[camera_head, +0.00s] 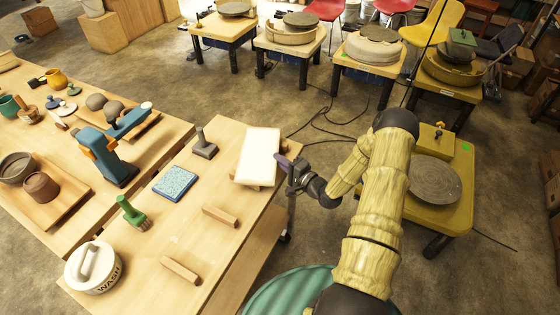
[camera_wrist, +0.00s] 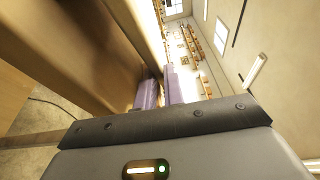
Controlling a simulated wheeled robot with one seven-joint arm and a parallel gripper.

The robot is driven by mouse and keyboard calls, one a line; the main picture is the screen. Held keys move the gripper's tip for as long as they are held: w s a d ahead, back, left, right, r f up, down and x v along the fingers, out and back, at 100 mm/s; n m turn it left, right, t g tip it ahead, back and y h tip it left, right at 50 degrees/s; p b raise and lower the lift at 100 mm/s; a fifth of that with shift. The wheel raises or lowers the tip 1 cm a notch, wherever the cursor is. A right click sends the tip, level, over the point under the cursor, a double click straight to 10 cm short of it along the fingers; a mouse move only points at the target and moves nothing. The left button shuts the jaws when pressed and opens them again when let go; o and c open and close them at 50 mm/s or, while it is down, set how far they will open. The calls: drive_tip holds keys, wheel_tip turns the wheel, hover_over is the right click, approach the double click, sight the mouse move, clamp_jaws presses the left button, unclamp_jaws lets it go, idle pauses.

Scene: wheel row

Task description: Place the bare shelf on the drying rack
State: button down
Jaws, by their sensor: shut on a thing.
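The bare shelf (camera_head: 259,152) is a pale, near-white slab at the right edge of the near wooden table. My gripper (camera_head: 285,164) is shut on its right edge, with its purple fingers reaching in from the right. In the wrist view the gripper (camera_wrist: 159,92) shows a thin brownish slab edge running between its fingers. A bit of wood shows under the shelf's front end. I cannot tell whether the shelf rests on it or hangs just above. Two parallel wooden bars, one farther back (camera_head: 220,216) and one nearer (camera_head: 181,270), lie bare on the table and may be the drying rack.
Pottery wheels stand behind, and a yellow wheel (camera_head: 435,180) is at right.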

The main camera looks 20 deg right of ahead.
drive_tip(key=shift+f+b, duration=0.45)
drive_tip(key=shift+f, duration=0.05)
drive_tip(key=c, duration=1.4)
unclamp_jaws()
drive_tip(key=shift+c, duration=0.2)
drive_tip(key=b+v, duration=0.2)
drive_tip(key=v, duration=1.5)
drive_tip(key=shift+s, duration=0.2)
drive_tip(key=shift+w, duration=0.1)
